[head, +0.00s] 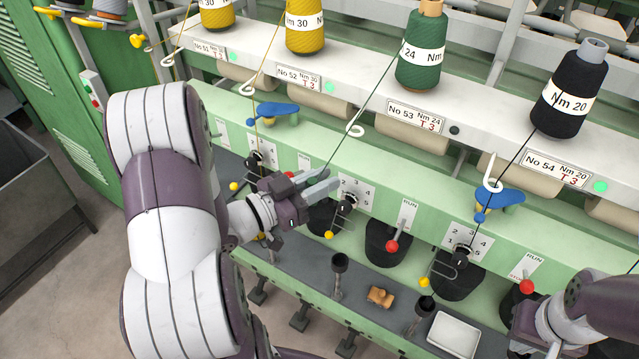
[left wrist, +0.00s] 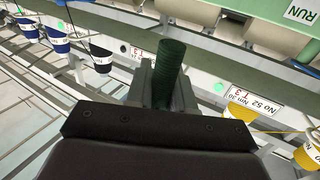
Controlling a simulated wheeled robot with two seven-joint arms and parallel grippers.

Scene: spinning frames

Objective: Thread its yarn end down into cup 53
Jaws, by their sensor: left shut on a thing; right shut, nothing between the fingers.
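The green yarn cone (head: 421,50) of station 53 stands on the white rail. Its yarn runs taut down to the left gripper (head: 325,184), which is shut on the yarn end beside the numbered dial (head: 351,194). In the left wrist view, a ribbed green piece (left wrist: 170,65), apparently the yarn end, stands between the fingers. A dark cup (head: 339,263), apparently cup 53, is on the grey shelf below the gripper and apart from it. My right gripper (head: 522,325) is at the lower right, shut and empty, its fingertips hard to make out.
A second cup (head: 425,303), a brown piece (head: 380,297) and a white tray (head: 454,335) sit on the shelf. Red-knobbed levers (head: 392,246), a white hook (head: 355,130) and black yarn at station 54 stand around the dials.

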